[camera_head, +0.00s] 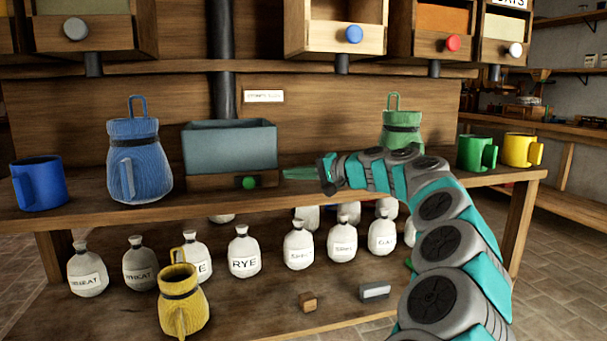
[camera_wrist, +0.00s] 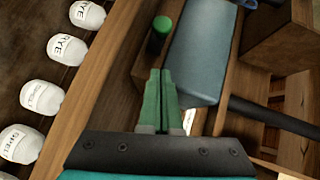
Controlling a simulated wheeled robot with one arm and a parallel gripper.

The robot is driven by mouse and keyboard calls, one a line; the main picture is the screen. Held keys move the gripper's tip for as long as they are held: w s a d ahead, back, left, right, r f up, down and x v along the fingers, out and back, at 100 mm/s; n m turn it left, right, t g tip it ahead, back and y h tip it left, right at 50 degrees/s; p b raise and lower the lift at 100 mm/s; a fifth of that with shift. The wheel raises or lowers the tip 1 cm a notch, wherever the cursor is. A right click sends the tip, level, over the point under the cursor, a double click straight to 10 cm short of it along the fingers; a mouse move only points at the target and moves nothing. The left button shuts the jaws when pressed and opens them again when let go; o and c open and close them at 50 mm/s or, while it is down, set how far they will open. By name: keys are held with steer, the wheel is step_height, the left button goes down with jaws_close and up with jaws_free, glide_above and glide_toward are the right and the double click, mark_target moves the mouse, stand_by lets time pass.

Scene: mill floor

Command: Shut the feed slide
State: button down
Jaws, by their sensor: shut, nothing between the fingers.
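A grey-blue hopper (camera_head: 229,147) stands on the bench top. Below it is a low wooden slide front (camera_head: 212,183) with a round green knob (camera_head: 249,183); I take this to be the feed slide. How far it stands out is hard to tell. My gripper (camera_head: 287,173) is just right of the knob, its green fingers pointing left towards it. In the wrist view, the shut, empty fingers (camera_wrist: 161,72) end a short way from the green knob (camera_wrist: 160,32), with a visible gap. The hopper (camera_wrist: 202,60) lies beside them there.
A blue jug (camera_head: 140,165) and blue mug (camera_head: 40,184) stand left of the hopper. A green jug (camera_head: 402,132) is behind my arm; green (camera_head: 474,153) and yellow (camera_head: 520,150) mugs stand at right. Bins with knobs hang above. Labelled sacks and a yellow jug (camera_head: 183,305) are below.

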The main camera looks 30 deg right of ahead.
mark_target(248, 182)
steer(key=x, duration=0.4)
steer(key=shift+a+f, duration=0.15)
steer(key=shift+a, duration=0.1)
steer(key=shift+w+a+f, duration=0.15)
steer(key=shift+a, duration=0.45)
steer(key=shift+w+a+f, duration=0.15)
steer(key=shift+a, duration=0.45)
steer(key=shift+w+a, duration=0.1)
steer(key=shift+a, duration=0.25)
steer(key=shift+a+f, duration=0.1)
steer(key=a, duration=0.2)
steer(key=w+a, duration=0.1)
steer(key=a, duration=0.2)
steer(key=w+a, duration=0.1)
steer(key=a, duration=0.2)
steer(key=shift+w, duration=0.15)
steer(key=shift+d, duration=0.1)
